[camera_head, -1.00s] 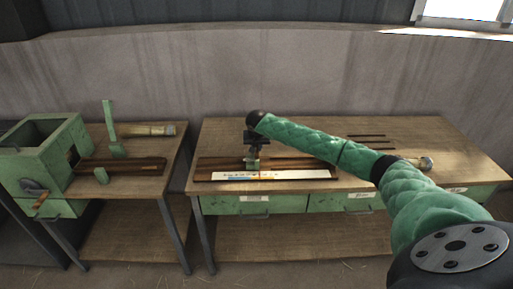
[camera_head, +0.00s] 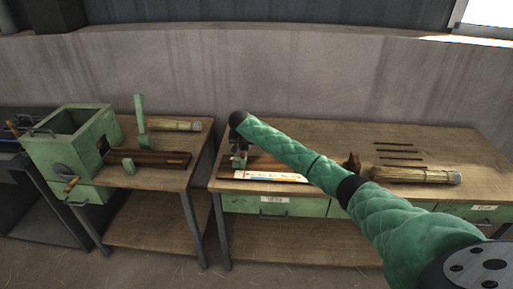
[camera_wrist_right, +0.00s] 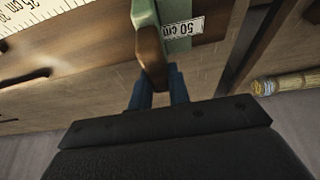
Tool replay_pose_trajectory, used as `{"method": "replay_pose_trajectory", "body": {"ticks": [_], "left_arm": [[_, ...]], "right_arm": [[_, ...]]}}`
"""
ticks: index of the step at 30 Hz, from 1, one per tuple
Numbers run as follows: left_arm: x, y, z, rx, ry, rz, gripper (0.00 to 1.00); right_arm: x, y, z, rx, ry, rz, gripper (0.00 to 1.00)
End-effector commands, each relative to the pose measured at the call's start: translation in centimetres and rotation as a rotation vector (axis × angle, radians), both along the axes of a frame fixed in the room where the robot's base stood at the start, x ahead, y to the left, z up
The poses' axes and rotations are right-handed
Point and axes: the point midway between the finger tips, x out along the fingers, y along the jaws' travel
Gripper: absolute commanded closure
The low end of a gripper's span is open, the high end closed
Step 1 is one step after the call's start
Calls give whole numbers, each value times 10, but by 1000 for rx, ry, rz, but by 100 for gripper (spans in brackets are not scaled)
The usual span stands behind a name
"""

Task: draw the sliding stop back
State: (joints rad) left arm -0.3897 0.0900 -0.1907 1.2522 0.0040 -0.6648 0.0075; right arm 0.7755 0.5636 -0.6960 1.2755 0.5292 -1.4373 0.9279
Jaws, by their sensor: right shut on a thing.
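The sliding stop (camera_head: 239,160) is a green block with a brown wooden grip, standing on the wooden measuring board (camera_head: 226,173) near its left end in the head view. In the head view my right gripper (camera_head: 239,147) is a small dark shape above the stop, partly hidden by the arm. My left gripper is not in view.
A white scale strip (camera_head: 262,176) runs along the board's front. A broom (camera_head: 415,175) and several thin dark rods (camera_head: 400,151) lie right on the table. A left table holds a green crank box (camera_head: 75,145), a wooden rail (camera_head: 155,160) and another broom (camera_head: 180,125).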

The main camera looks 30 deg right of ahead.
Motion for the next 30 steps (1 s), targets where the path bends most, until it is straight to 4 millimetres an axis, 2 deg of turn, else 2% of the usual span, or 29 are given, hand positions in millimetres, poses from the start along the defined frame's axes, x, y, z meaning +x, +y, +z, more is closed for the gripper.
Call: {"method": "replay_pose_trajectory", "body": {"ticks": [2, 7, 20, 21, 24, 30], "left_arm": [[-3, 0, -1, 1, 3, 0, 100], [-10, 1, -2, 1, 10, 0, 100], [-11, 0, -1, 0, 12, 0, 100], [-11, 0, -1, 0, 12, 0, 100], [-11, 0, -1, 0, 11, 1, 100], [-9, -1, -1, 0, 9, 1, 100]], "right_arm": [[6, 10, 0, 2, 0, 0, 100], [12, 20, 0, -1, -1, 0, 100], [15, 24, 1, 1, -3, 1, 100], [15, 24, 1, 1, -3, 1, 78], [15, 24, 1, 1, -3, 1, 60], [14, 23, 0, 0, -1, 0, 60]]}}
